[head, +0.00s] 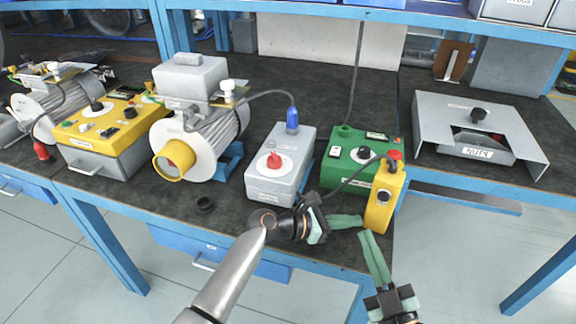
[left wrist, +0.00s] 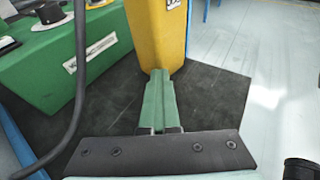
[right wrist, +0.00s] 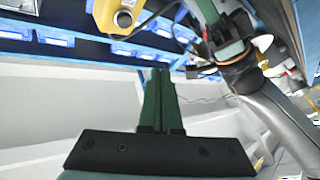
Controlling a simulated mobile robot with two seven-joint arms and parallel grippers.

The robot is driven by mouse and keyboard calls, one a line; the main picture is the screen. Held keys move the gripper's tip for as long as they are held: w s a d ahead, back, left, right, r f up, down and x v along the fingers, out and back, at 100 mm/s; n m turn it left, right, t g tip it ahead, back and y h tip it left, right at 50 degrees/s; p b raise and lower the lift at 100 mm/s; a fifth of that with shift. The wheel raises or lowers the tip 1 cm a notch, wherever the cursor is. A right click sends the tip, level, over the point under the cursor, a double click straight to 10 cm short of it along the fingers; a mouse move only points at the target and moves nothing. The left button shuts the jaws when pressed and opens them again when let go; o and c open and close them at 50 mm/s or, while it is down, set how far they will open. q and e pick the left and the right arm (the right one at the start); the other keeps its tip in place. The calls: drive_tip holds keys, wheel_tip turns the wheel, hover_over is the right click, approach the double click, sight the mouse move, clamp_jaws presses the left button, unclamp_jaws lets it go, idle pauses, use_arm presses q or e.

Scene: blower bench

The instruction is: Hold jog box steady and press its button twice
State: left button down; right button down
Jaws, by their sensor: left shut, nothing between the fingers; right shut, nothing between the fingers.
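The yellow jog box (head: 382,203) stands upright at the front right of the bench, with a red button (head: 394,155) on top and a dark round button (head: 383,196) on its front. Its lower part shows in the left wrist view (left wrist: 157,40) and part of its front in the right wrist view (right wrist: 105,14). My left gripper (head: 362,221) is shut, its tips at the box's lower left side; I cannot tell whether they touch. My right gripper (head: 363,234) is shut and empty, pointing up, in front of and below the box, apart from it in the right wrist view (right wrist: 160,72).
A green control box (head: 345,172) stands left of the jog box, with a cable running between them. A grey box with a red knob (head: 281,165) is further left. A grey metal housing (head: 480,130) is at the right.

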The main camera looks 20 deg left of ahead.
drive_tip(key=shift+s+a, duration=0.1)
drive_tip(key=shift+s, duration=0.5)
approach(378, 196)
drive_tip(key=shift+w+a+r, duration=0.35)
drive_tip(key=shift+w+a, duration=0.25)
drive_tip(key=shift+a, duration=0.05)
drive_tip(key=shift+w+a+r, duration=0.4)
drive_tip(key=shift+w+a, duration=0.2)
drive_tip(key=shift+a, duration=0.05)
drive_tip(key=shift+w+a+r, duration=0.35)
drive_tip(key=shift+w+a, duration=0.25)
drive_tip(key=shift+a, duration=0.1)
drive_tip(key=shift+w, duration=0.1)
idle(0.4)
drive_tip(key=shift+w+d, duration=0.1)
drive_tip(key=shift+w, duration=0.2)
drive_tip(key=shift+w+d, duration=0.1)
drive_tip(key=shift+w, duration=0.45)
idle(1.0)
drive_tip(key=shift+s, duration=0.1)
idle(1.0)
drive_tip(key=shift+s, duration=0.9)
